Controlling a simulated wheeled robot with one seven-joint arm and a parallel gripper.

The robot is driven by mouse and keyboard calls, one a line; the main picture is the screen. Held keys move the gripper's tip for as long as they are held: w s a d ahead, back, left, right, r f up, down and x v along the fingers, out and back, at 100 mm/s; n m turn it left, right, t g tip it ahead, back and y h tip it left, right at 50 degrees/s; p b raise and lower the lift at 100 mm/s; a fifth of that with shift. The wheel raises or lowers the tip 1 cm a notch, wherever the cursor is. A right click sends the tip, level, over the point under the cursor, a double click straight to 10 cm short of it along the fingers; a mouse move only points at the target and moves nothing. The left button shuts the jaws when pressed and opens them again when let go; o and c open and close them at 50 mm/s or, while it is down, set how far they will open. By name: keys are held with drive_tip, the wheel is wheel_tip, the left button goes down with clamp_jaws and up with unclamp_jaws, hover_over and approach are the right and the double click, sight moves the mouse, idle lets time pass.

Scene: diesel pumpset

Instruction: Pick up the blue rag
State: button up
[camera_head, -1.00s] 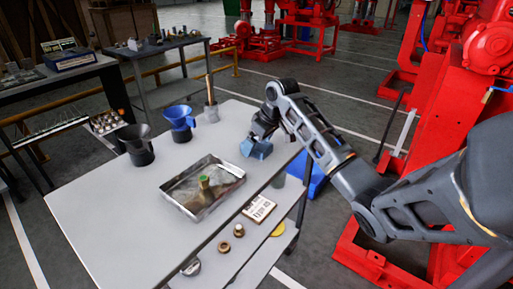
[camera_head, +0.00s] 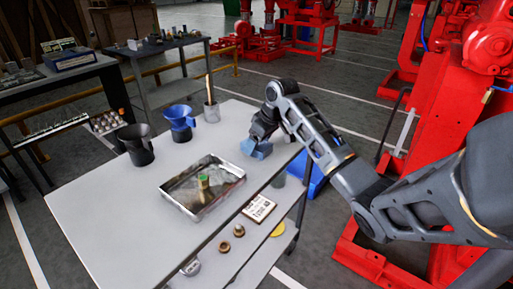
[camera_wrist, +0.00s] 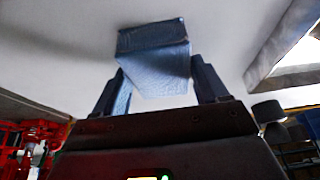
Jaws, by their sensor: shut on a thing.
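The blue rag (camera_head: 257,149) is a folded, block-like cloth near the far right edge of the grey table (camera_head: 110,215). My gripper (camera_head: 262,138) points down at it from above. In the wrist view, the rag (camera_wrist: 155,55) sits between the two fingers of my gripper (camera_wrist: 160,85), and they are shut on it. The rag looks close to the tabletop; I cannot tell whether it still touches it.
A metal tray (camera_head: 178,195) with a green-topped object stands left of my gripper. A blue bin (camera_head: 317,180) is beyond the right edge.

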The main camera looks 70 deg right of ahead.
drive_tip(key=shift+d+r, duration=0.1)
drive_tip(key=shift+r, duration=0.1)
drive_tip(key=shift+r, duration=0.35)
drive_tip(key=v, duration=0.2)
drive_tip(key=b+v, duration=0.1)
drive_tip(key=v, duration=0.1)
drive_tip(key=shift+w+d+r, duration=0.2)
drive_tip(key=shift+d, duration=0.15)
drive_tip(key=s+d+r, duration=0.2)
drive_tip(key=s+r, duration=0.1)
drive_tip(key=s, duration=0.2)
drive_tip(key=s+d+r+b, duration=0.1)
drive_tip(key=s+r, duration=0.2)
drive_tip(key=s, duration=0.2)
drive_tip(key=shift+d+r, duration=0.2)
drive_tip(key=shift+d, duration=0.15)
